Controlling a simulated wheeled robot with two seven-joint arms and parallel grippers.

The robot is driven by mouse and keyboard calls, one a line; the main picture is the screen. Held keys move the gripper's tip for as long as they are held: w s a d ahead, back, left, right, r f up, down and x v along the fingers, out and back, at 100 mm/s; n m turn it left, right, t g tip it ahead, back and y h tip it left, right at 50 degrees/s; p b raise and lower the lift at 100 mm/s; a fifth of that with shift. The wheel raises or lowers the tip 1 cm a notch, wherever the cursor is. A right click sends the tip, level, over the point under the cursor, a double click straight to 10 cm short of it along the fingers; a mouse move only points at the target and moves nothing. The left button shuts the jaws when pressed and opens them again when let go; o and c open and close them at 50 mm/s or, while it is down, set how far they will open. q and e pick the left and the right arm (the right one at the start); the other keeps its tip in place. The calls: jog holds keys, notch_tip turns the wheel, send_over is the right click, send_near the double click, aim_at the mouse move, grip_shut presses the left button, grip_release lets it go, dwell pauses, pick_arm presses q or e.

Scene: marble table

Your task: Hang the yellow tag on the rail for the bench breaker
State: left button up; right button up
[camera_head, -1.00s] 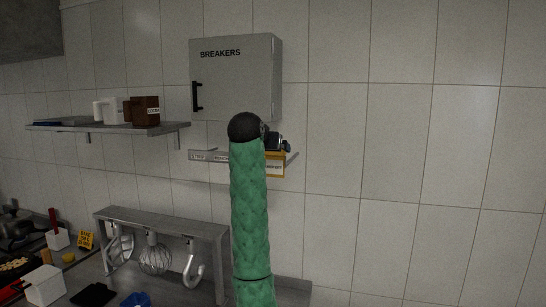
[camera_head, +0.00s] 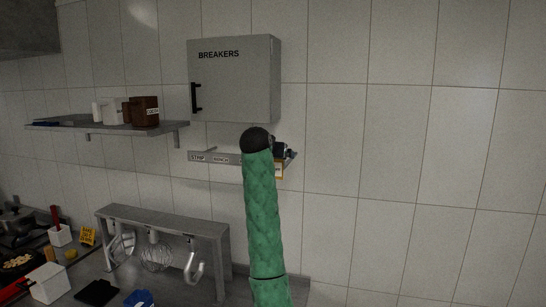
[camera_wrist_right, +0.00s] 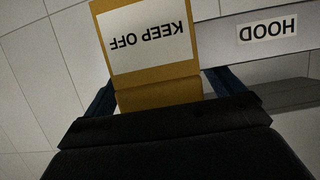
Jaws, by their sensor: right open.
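The yellow tag (camera_wrist_right: 150,60) fills the middle of the right wrist view, with a white KEEP OFF label upside down. It lies between the fingers of my right gripper (camera_wrist_right: 165,92), which is open. In the head view only a sliver of the tag (camera_head: 278,170) shows at the right part of the grey rail (camera_head: 205,157). My green right arm and dark gripper (camera_head: 280,150) hide the rest. The rail carries STRIP and BENCH labels at its left; a HOOD label (camera_wrist_right: 267,29) shows beside the tag in the wrist view. I cannot tell whether the tag hangs on a hook.
A grey BREAKERS cabinet (camera_head: 235,80) is on the wall above the rail. The wall at right is bare.

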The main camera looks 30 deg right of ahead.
pick_arm(q)
jog(key=shift+a, duration=0.1)
pick_arm(e)
jog(key=c, duration=1)
pick_arm(q)
jog(key=shift+f, duration=0.1)
pick_arm(e)
jog(key=shift+c, duration=0.2)
notch_tip(320, 180, up, 2)
jog(key=shift+r+b, duration=0.1)
jog(key=shift+b, duration=1)
jog(key=shift+r+b, duration=0.65)
jog(key=shift+r, duration=0.2)
jog(key=shift+s+d+r+b, duration=0.25)
jog(key=shift+s+d+b, duration=0.1)
jog(key=shift+s+b, duration=0.2)
pick_arm(q)
jog(key=w+d+f+b, duration=0.1)
jog(key=w+b, duration=0.1)
jog(key=w, duration=0.5)
jog(key=w+d+f+t+b, duration=0.1)
jog(key=w+d+b, duration=0.1)
jog(key=w, duration=0.6)
jog(key=shift+b, duration=0.65)
pick_arm(e)
jog(key=s+d+r, duration=0.5)
jog(key=s+r, duration=0.1)
jog(key=s, duration=0.3)
jog(key=shift+r, duration=0.3)
